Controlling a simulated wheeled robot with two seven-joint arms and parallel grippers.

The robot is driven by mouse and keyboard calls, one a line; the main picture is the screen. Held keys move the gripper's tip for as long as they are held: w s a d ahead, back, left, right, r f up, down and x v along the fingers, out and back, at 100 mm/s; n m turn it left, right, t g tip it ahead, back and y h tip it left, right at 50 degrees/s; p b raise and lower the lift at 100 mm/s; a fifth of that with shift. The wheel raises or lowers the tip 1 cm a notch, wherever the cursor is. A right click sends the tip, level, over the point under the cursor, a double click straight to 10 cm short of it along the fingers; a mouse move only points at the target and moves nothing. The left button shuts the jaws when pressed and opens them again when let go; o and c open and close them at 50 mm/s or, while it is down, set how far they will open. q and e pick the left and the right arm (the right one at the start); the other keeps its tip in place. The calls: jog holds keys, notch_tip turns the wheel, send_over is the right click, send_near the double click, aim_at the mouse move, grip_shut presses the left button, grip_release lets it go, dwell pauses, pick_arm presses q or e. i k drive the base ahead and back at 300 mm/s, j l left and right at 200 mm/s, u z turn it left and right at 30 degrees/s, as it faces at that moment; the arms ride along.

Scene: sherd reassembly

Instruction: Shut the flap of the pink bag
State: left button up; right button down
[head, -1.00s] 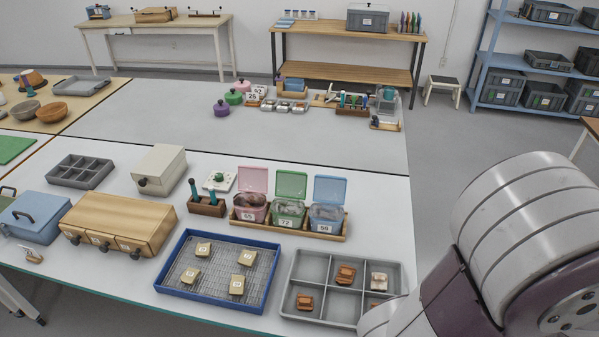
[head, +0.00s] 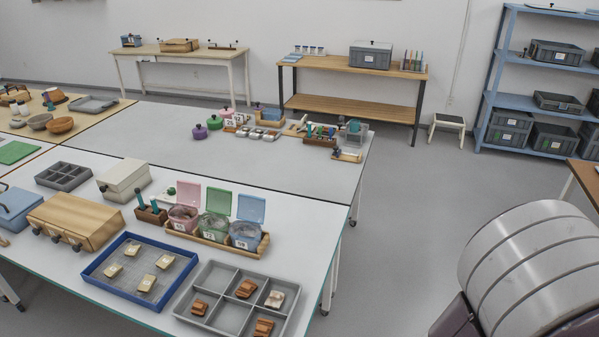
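The pink bag (head: 182,218) is a small see-through box-like container at the left end of a wooden tray (head: 218,247). Its pink flap (head: 188,194) stands up, open, at the back. Brownish contents show inside. The green bag (head: 214,227) and the blue bag (head: 245,235) stand beside it in a row, their flaps also raised. Neither of my grippers is in view. Only a pale arm link of mine shows at the lower right, well apart from the bags.
A blue wire-mesh tray (head: 95,268) holding several sherds and a grey divided tray (head: 232,313) lie in front of the bags. A wooden drawer box (head: 75,220) and a dark tool block (head: 150,216) stand to the left. The floor right of the table is clear.

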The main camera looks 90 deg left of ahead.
aim_at(188, 193)
jog(key=i+j+u, duration=0.1)
jog(key=u, duration=0.3)
jog(key=i+u, duration=0.25)
jog(key=u, duration=0.15)
jog(key=i+u, duration=0.25)
jog(key=u, duration=0.15)
jog(key=i+u, duration=0.15)
jog(key=u, duration=0.25)
jog(key=i+j+u, duration=0.1)
jog(key=i+u, duration=0.75)
jog(key=i+l+u, duration=0.15)
jog(key=u, duration=0.25)
jog(key=i+l+u, duration=0.4)
jog(key=i+u, duration=0.15)
jog(key=u, duration=0.35)
jog(key=i+u, duration=0.2)
jog(key=u, duration=0.3)
jog(key=i+l+u, duration=0.1)
jog(key=u, duration=0.4)
jog(key=i+l+u, duration=0.1)
jog(key=l+u, duration=0.15)
jog(key=u, duration=0.25)
jog(key=i+l+u, duration=0.1)
jog(key=l+u, duration=0.15)
jog(key=u, duration=0.25)
jog(key=l+u, duration=0.2)
jog(key=u, duration=0.3)
jog(key=i+l+u, duration=0.15)
jog(key=l+u, duration=0.15)
